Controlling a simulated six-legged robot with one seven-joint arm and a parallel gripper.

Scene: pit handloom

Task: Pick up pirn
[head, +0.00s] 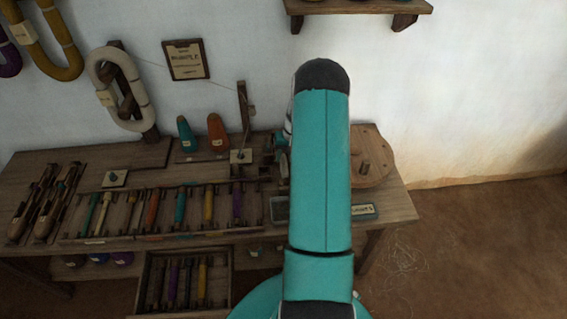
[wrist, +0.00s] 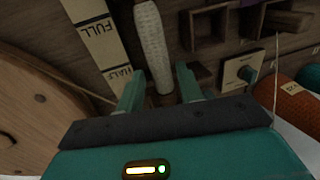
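A white, thread-wound pirn (wrist: 152,45) shows in the wrist view, long and narrow, with its near end between my two teal fingers. My gripper (wrist: 160,69) is open, with a gap visible between the pirn and each finger. I cannot tell how far above or around the pirn the fingers are. In the head view my teal arm covers the gripper and this pirn. Other pirns lie in a rack on the bench, among them a yellow one (head: 208,205), a teal one (head: 180,206) and a purple one (head: 237,200).
A FULL/HALF gauge strip (wrist: 100,40) and a round wooden disc (wrist: 35,110) lie left of the pirn in the wrist view. Small wooden compartments (wrist: 208,28) and an orange cone (wrist: 285,95) are to the right. An open drawer (head: 185,283) juts from the bench (head: 395,205).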

